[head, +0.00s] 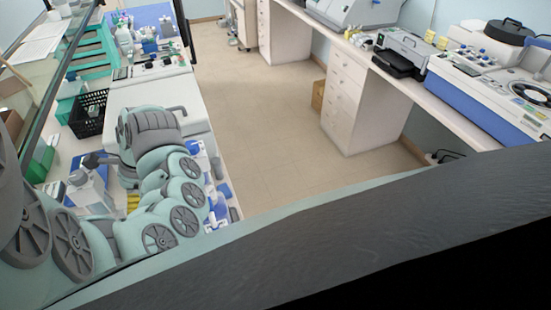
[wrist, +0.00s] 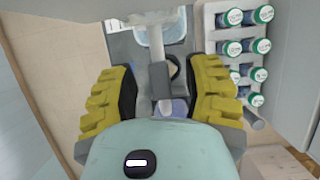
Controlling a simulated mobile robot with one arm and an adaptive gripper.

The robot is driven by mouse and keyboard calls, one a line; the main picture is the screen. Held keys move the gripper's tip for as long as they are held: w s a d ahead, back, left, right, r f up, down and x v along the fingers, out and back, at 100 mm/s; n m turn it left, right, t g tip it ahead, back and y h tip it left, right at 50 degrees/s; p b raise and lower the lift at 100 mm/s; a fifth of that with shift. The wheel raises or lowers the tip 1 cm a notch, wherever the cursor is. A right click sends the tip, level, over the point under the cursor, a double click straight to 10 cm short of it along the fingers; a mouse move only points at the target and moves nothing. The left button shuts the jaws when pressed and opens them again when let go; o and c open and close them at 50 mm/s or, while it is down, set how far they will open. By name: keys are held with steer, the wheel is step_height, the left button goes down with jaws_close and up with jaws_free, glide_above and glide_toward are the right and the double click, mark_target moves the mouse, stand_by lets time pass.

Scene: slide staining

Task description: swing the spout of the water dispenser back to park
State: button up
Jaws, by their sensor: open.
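My gripper (wrist: 164,95) is open, its yellow padded fingers spread left and right in the wrist view. A narrow grey bar (wrist: 160,80), which looks like the dispenser's spout, runs down from the top of that view into the gap between the fingers. I see a gap on each side of it, and cannot tell that either finger touches it. In the head view a yellow part of my gripper (head: 133,203) shows among the bench items, mostly hidden by my arm. I cannot make out the dispenser's body for sure in either view.
A rack of several green-capped bottles (wrist: 240,55) stands close to the right finger. A pale blue basin (wrist: 160,28) lies beyond the bar. In the head view a black basket (head: 88,114) is on the left bench, and the floor (head: 258,130) is clear.

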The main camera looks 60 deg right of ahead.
jaws_close()
stand_by(0.4)
